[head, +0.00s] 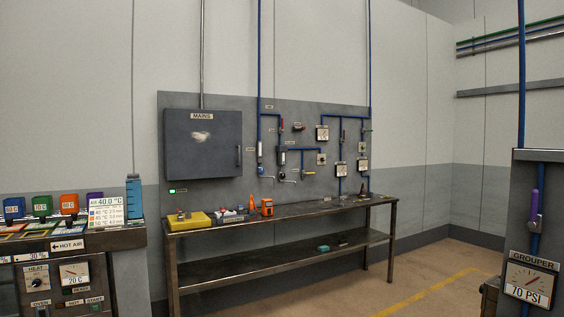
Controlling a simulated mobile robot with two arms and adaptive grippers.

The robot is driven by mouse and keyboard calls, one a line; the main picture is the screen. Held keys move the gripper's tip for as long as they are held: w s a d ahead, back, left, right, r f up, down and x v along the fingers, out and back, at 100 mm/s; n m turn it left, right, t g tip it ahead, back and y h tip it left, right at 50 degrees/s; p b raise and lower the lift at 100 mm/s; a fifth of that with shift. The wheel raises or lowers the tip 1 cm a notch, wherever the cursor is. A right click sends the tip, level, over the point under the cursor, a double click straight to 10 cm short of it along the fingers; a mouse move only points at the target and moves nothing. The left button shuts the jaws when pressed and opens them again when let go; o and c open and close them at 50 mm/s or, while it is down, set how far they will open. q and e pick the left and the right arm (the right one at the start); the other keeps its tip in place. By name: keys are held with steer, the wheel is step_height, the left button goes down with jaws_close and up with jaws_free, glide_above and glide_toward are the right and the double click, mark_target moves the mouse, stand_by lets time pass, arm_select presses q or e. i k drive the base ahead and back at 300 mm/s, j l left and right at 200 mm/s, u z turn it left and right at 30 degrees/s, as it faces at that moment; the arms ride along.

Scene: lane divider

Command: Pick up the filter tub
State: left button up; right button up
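I cannot tell which thing, if any, is the filter tub; no label with that name is readable. A dark metal bench (320,208) stands against the far wall. On it are a yellow tray or case (188,222) with small items on top, an orange device (267,208) and an orange cone (251,204). A small green item (323,248) lies on the bench's lower shelf. Neither of my grippers is in view.
A console with coloured cubes, such as an orange one (69,204), and a blue container (134,197) stands at the left. A grey panel with a gauge (528,280) stands at the right. A MAINS cabinet (203,150) hangs above the bench. Floor between is clear.

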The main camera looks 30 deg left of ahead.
mark_target(324, 202)
steer(key=i+j+u, duration=0.15)
steer(key=i+j, duration=0.3)
steer(key=i+j+u, duration=0.15)
steer(key=i+j, duration=0.35)
steer(key=i+j+u, duration=0.15)
steer(key=i+j, duration=0.25)
steer(key=i+j+u, duration=0.15)
steer(key=i+j, duration=0.15)
steer(key=i, duration=0.3)
steer(key=i+j+u, duration=0.15)
steer(key=i+j, duration=0.15)
steer(key=i, duration=0.25)
steer(key=i+j+u, duration=0.1)
steer(key=i, duration=0.45)
steer(key=i+j+u, duration=0.15)
steer(key=i, duration=0.5)
